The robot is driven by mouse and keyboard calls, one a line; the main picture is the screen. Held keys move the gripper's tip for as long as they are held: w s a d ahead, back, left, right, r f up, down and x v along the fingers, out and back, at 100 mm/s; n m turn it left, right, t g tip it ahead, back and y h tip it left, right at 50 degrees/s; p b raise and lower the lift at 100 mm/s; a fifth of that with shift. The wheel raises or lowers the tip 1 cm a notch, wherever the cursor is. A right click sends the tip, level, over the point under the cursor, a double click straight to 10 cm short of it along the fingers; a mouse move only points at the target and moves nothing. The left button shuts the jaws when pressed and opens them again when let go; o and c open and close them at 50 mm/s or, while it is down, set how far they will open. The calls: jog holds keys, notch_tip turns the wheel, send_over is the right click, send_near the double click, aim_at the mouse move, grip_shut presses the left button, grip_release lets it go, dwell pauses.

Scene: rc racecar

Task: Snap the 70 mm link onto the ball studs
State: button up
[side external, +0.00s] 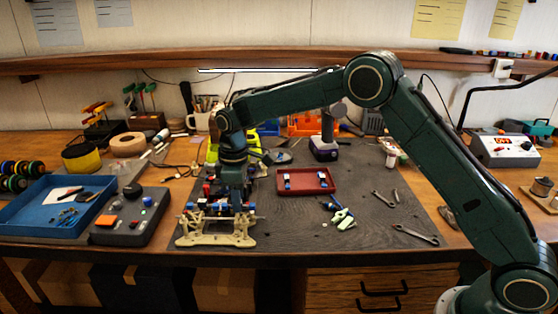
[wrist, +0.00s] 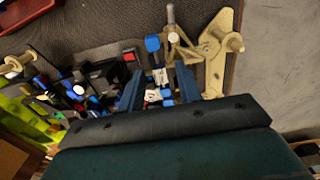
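My gripper (wrist: 160,72) points down over the front of the partly built car chassis (side external: 215,239), and its two blue fingers stand apart. In the wrist view, small white and blue parts (wrist: 160,76) show between the fingers, with a blue end piece (wrist: 152,43) just beyond the tips. I cannot tell whether these are the 70 mm link or parts of the car, or whether the fingers touch them. The beige front plate (wrist: 216,52) shows at the right of the wrist view. The ball studs are too small to make out.
A red tray (side external: 305,192) with small blue-and-white parts lies right of the car. Blue and pale parts (side external: 342,216) and wrenches (side external: 415,234) lie on the dark mat (side external: 300,240). A grey box (side external: 130,229) and blue tray (side external: 40,232) stand left. The mat's front middle is clear.

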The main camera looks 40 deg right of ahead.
jog(key=shift+r, duration=0.15)
notch_tip(320, 180, up, 14)
jog(key=shift+f, duration=0.2)
dwell(0.7)
dwell(0.8)
jog(key=s+d+r+m+t, duration=0.1)
jog(key=s+d+r+m, duration=0.15)
jog(key=s+r, duration=0.45)
jog(key=s+d+r+m+t, duration=0.2)
jog(key=s+d+r, duration=0.15)
jog(key=s, duration=0.75)
jog(key=s+d+f+m+t, duration=0.1)
jog(key=s+d+f+m, duration=0.1)
jog(key=s, duration=0.8)
jog(key=s+d+f+m+t, duration=0.1)
jog(key=s+f, duration=0.4)
jog(key=s, duration=0.5)
jog(key=shift+d+f+m+t, duration=0.15)
jog(key=shift+d+m+t, duration=0.15)
jog(key=shift+d+m, duration=0.4)
